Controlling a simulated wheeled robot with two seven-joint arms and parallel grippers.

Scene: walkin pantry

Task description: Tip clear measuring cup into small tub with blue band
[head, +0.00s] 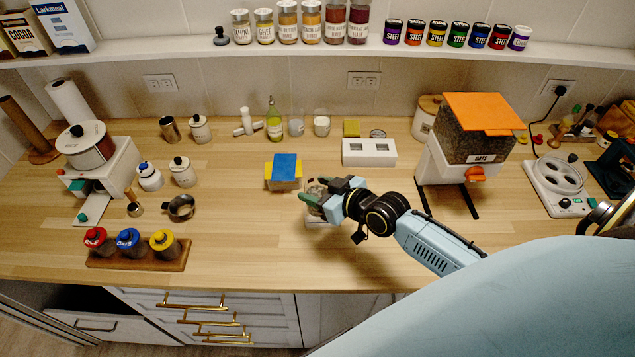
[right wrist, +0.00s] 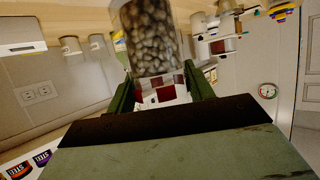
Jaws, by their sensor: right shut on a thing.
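My right gripper (head: 325,196) is shut on a clear measuring cup (head: 314,192), held above the middle of the counter and partly hidden by the fingers. In the right wrist view, the clear cup (right wrist: 150,38) sits between the green fingers of my right gripper (right wrist: 163,92), with brown, pebble-like contents inside. I cannot clearly pick out the small tub with a blue band. A small white jar with a dark blue top (head: 149,177) stands on the left of the counter, apart from the gripper. My left gripper is not in view.
A blue and yellow block (head: 285,171) stands just left of my gripper. The front middle counter is clear.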

